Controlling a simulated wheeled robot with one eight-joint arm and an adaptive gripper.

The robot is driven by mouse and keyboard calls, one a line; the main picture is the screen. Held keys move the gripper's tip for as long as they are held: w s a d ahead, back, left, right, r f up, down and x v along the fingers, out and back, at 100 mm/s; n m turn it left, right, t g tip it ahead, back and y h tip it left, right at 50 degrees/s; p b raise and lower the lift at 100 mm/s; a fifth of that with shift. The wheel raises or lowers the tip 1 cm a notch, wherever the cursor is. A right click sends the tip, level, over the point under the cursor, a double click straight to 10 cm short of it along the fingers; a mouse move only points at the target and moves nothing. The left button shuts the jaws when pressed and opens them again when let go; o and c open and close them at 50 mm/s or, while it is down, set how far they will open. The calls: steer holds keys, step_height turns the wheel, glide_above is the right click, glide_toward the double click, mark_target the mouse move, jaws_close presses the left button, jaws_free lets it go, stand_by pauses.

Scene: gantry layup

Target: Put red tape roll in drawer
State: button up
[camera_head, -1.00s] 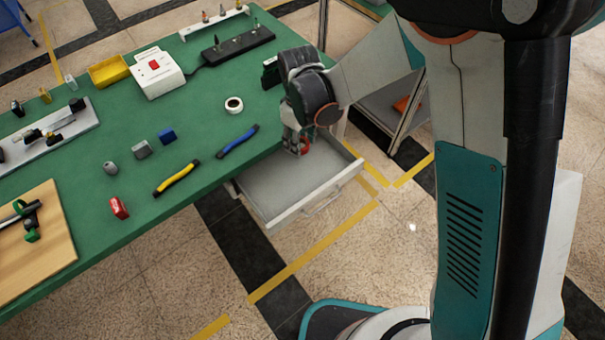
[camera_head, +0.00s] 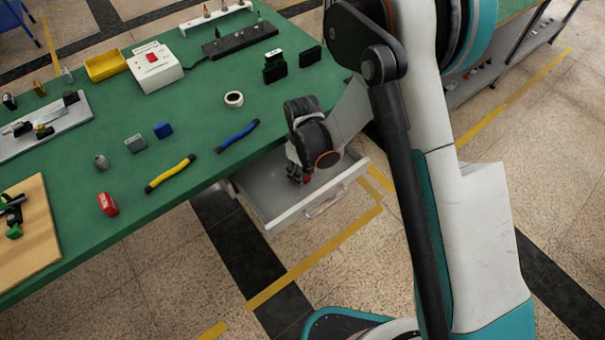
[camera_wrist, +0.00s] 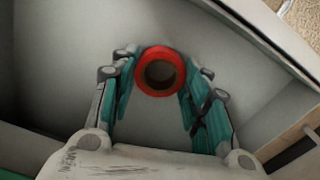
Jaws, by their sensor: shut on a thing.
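The red tape roll (camera_wrist: 160,52) is held between the two fingers of my gripper (camera_wrist: 157,85) in the wrist view, with its hole facing the camera. The open drawer (camera_head: 292,222) sticks out from under the green bench in the head view. My gripper (camera_head: 300,172) points down inside the drawer's outline, and a bit of the red roll (camera_head: 307,173) shows at its fingertips. In the wrist view the pale drawer floor (camera_wrist: 60,50) lies behind the roll. I cannot tell whether the roll touches the floor.
The green bench top (camera_head: 190,215) holds a white tape roll (camera_head: 233,99), a blue-handled tool (camera_head: 237,135), a yellow-handled tool (camera_head: 170,173) and a red object (camera_head: 108,204). Black blocks (camera_head: 275,66) stand near the bench's right end. The drawer's front wall (camera_head: 320,203) borders the gripper.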

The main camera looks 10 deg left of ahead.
steer(key=shift+f, duration=0.55)
steer(key=shift+f, duration=0.1)
steer(key=o, duration=1)
steer(key=shift+c, duration=0.2)
step_height(320, 180, up, 12)
steer(key=p, duration=0.4)
